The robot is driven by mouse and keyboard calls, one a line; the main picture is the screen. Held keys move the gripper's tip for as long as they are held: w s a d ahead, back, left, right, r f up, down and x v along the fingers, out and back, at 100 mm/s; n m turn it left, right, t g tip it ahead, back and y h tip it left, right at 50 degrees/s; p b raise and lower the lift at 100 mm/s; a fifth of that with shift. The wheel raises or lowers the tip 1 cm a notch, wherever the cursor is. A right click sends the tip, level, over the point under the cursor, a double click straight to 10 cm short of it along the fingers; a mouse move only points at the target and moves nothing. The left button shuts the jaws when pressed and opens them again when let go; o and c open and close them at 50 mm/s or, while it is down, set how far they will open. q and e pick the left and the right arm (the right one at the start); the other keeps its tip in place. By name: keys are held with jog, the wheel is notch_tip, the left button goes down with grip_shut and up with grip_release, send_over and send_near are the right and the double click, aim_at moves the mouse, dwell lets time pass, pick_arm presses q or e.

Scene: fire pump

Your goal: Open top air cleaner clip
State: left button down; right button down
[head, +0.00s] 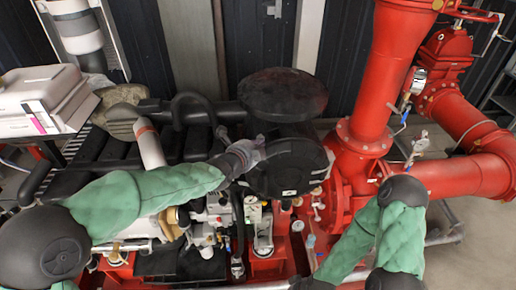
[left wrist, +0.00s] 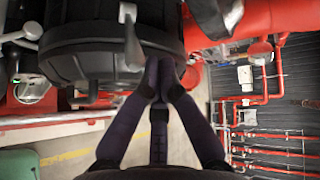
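The air cleaner (head: 288,168) is a black round drum in the middle of the head view, and its ribbed side fills the upper left of the left wrist view (left wrist: 85,55). A grey metal clip (left wrist: 132,40) stands upright on its rim in the left wrist view. My left gripper (head: 254,150) is at the drum's left side. In the left wrist view its dark fingertips (left wrist: 161,72) are together, just right of the clip, with nothing visible between them. Whether they touch the clip is unclear. My right arm reaches the bottom edge; its gripper is not visible.
A black round cover (head: 283,92) sits behind the air cleaner. Large red pipes (head: 375,90) and a valve (head: 440,65) stand to the right. Engine parts and gauges (head: 225,220) crowd the space below my left arm. A white box (head: 40,98) stands at the left.

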pick_arm(q)
jog(key=shift+w+a+r+b, duration=0.35)
jog(key=shift+w+a+r, duration=0.1)
jog(key=shift+a, duration=0.1)
jog(key=shift+f, duration=0.1)
jog(key=shift+d, duration=0.1)
jog(key=shift+r+p, duration=0.75)
jog(key=shift+r, duration=0.2)
